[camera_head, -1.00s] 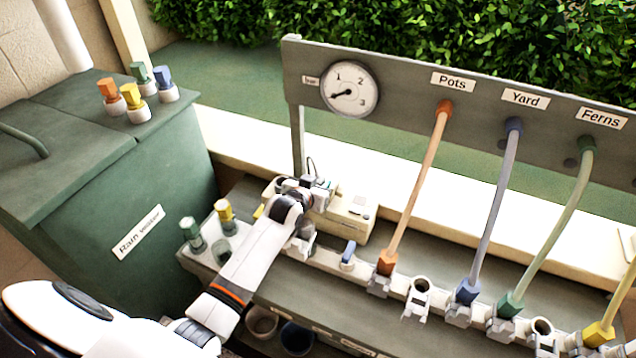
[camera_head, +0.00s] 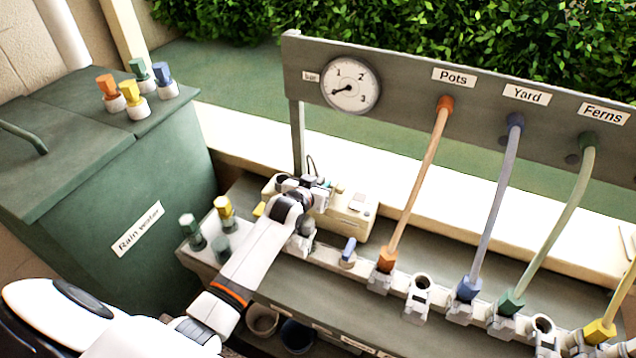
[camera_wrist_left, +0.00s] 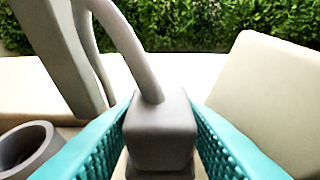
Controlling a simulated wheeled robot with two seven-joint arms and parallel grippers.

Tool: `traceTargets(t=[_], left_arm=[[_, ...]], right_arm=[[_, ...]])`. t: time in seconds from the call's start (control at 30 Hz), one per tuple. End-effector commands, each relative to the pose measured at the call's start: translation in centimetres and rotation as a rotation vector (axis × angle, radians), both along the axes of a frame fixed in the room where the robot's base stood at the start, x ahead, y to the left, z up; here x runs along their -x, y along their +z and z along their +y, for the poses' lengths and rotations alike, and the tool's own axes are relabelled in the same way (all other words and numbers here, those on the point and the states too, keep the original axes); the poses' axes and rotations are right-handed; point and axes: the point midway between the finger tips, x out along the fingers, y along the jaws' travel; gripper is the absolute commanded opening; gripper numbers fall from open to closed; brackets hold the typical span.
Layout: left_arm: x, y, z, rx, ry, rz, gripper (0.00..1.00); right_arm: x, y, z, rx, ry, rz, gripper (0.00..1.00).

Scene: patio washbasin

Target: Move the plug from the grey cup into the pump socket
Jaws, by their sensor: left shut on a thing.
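A grey cup (camera_head: 221,246) stands left of my gripper; an open grey round cup (camera_wrist_left: 28,148) shows at lower left in the wrist view. My right gripper is out of view.
Orange (camera_head: 387,259), blue (camera_head: 468,290) and green (camera_head: 511,302) hose plugs stand along the row to the right, with an open socket (camera_head: 420,284) between. Green (camera_head: 187,224) and yellow (camera_head: 223,206) plugs stand left. A rain-water tank (camera_head: 120,190) borders the left.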

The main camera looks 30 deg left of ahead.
Motion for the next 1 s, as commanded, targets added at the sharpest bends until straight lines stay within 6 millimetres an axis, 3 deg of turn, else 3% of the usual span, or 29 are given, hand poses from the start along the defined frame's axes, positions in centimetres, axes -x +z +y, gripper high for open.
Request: traceTargets(t=[0.03, 0.07, 0.1, 0.37, 1.0], left_arm=[[0.0, -0.2, 0.0, 0.000, 0.000, 0.000, 0.12], [0.0, -0.1, 0.0, 0.000, 0.000, 0.000, 0.39], [0.0, -0.1, 0.0, 0.000, 0.000, 0.000, 0.45], [0.1, 0.0, -0.1, 0.000, -0.001, 0.002, 0.45], [4.7, 2.1, -0.3, 0.000, 0.000, 0.002, 0.45]], right_arm=[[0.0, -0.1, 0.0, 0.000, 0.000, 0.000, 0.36], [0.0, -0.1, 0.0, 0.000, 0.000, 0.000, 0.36], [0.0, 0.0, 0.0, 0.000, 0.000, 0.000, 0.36], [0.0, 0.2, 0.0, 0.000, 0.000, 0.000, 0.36], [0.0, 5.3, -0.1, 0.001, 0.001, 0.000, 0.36]])
